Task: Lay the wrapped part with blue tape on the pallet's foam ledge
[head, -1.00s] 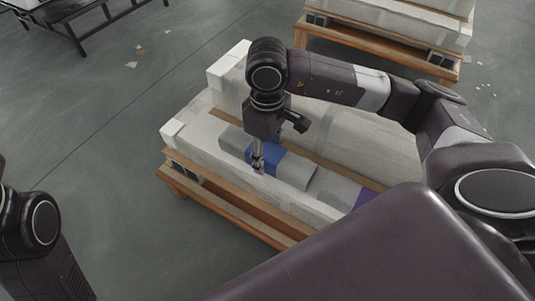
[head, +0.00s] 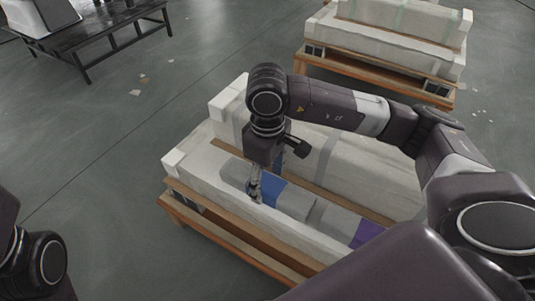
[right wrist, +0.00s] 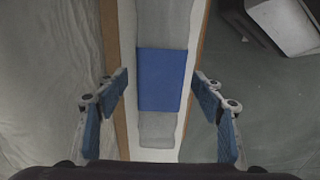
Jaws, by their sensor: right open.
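The wrapped part with blue tape (head: 234,175) is a grey wrapped bar lying flat on the pallet's foam ledge (head: 187,163). Its blue tape band shows under my right gripper (head: 254,190), which partly hides it. In the right wrist view the part (right wrist: 160,125) runs up the picture between the open fingers of my right gripper (right wrist: 160,115), with a gap on each side. The white foam ledge (right wrist: 197,70) shows beside it. My left gripper is out of view; only part of my left arm shows at the lower left.
A grey wrapped part with purple tape (head: 337,218) lies on the same ledge, end to end with the blue-taped one. A tall wrapped block (head: 370,165) stands behind the ledge.

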